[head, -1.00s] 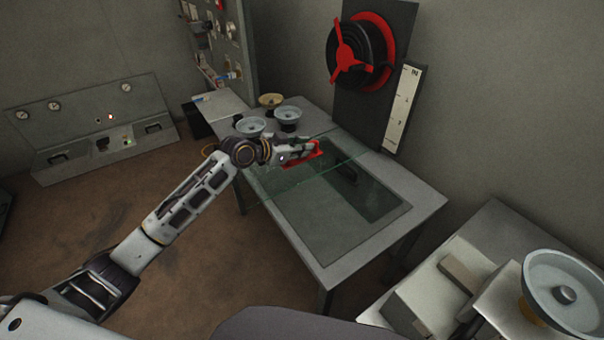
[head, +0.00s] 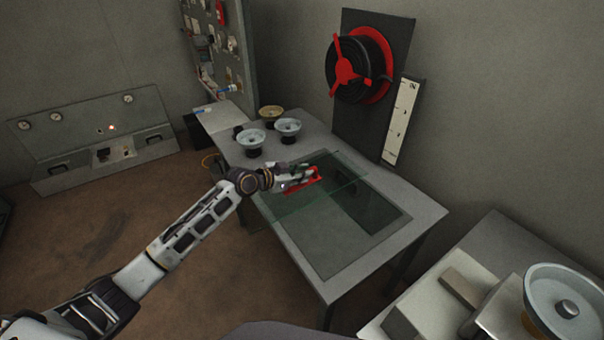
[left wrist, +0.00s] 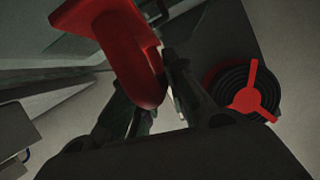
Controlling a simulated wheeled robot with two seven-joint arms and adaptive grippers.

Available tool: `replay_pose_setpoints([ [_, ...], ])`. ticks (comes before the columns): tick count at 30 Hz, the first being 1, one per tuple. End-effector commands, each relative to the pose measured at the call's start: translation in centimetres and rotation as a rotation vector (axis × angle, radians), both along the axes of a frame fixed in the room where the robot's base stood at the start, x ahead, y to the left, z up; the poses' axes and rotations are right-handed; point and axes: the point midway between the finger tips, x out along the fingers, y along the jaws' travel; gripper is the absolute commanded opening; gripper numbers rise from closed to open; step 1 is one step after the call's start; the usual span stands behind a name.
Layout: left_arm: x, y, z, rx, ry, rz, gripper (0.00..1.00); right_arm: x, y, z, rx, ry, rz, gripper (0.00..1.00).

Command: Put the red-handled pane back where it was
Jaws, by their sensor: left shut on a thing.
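The glass pane (head: 338,176) with the red handle (head: 303,180) is above the table's rectangular opening (head: 335,220), and I cannot tell whether it touches the table. It overlaps the far-left part of the opening and sits askew to it. My left gripper (head: 300,176) is shut on the red handle. In the left wrist view the red handle (left wrist: 118,45) is between the fingers (left wrist: 150,95) of my left gripper. Part of the pane is hidden behind the gripper. My right gripper is not in view.
Bowl-shaped stands (head: 250,140) are at the table's far-left end. A black panel with a red-spoked wheel (head: 346,72) and a white scale (head: 401,120) stand behind the table. A side bench with a grey dish (head: 566,290) is at lower right.

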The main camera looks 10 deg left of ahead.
Motion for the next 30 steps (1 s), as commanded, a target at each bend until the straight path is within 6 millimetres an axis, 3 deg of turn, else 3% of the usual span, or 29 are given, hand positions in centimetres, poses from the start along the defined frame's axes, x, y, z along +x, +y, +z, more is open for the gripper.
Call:
replay_pose_setpoints([
  [14,0.1,0.0,-3.1,-0.004,-0.005,0.002,0.00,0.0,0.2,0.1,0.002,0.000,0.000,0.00],
  [30,0.1,0.0,-3.5,-0.004,-0.007,0.002,0.00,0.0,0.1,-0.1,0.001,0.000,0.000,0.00],
])
